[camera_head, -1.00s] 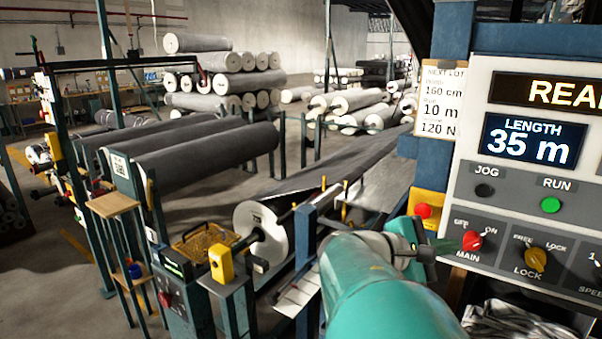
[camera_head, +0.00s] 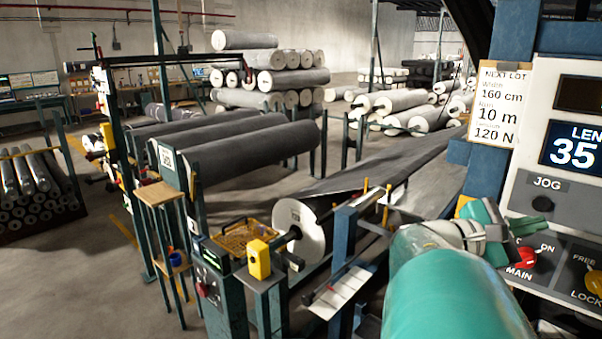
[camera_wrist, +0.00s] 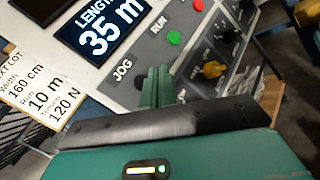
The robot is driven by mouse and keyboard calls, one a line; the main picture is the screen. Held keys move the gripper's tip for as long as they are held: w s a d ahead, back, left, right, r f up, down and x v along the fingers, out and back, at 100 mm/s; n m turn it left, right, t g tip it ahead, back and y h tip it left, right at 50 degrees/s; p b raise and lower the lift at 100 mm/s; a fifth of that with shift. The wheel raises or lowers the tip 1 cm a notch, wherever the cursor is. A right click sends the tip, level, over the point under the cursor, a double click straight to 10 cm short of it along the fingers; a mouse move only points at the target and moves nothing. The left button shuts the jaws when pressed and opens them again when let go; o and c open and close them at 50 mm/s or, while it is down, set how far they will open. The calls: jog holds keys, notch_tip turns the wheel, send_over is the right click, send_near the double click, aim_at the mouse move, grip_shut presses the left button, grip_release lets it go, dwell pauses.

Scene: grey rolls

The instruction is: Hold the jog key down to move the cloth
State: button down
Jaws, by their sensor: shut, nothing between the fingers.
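The jog key (camera_head: 543,203) is a small dark round button under the JOG label on the grey control panel (camera_head: 520,190). In the wrist view the key (camera_wrist: 139,80) shows dark beside the fingertips. My gripper (camera_head: 528,227) is shut and empty, just below the key in the head view. Its green fingers (camera_wrist: 155,88) point at the panel; I cannot tell whether they touch it. The display (camera_wrist: 104,28) reads LENGTH 35 m. The dark cloth (camera_head: 400,165) runs from the far right to a roll (camera_head: 298,228) at the front.
A green RUN button (camera_wrist: 174,38), a yellow FREE/LOCK knob (camera_wrist: 213,69) and a red MAIN knob (camera_head: 522,257) sit near the jog key. A paper lot card (camera_head: 497,103) hangs left of the panel. Large grey rolls (camera_head: 240,145) lie behind the machine.

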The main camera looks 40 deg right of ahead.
aim_at(550, 206)
jog(key=shift+w+d, duration=0.2)
jog(key=shift+d, duration=0.7)
jog(key=shift+w+d, duration=0.2)
jog(key=shift+d, duration=0.75)
jog(key=shift+w+d, duration=0.2)
jog(key=shift+d, duration=0.7)
jog(key=shift+d, duration=0.1)
jog(key=shift+w+d, duration=0.1)
jog(key=shift+d, duration=0.2)
jog(key=shift+w+d, duration=0.1)
jog(key=shift+d, duration=0.3)
dwell(4.4)
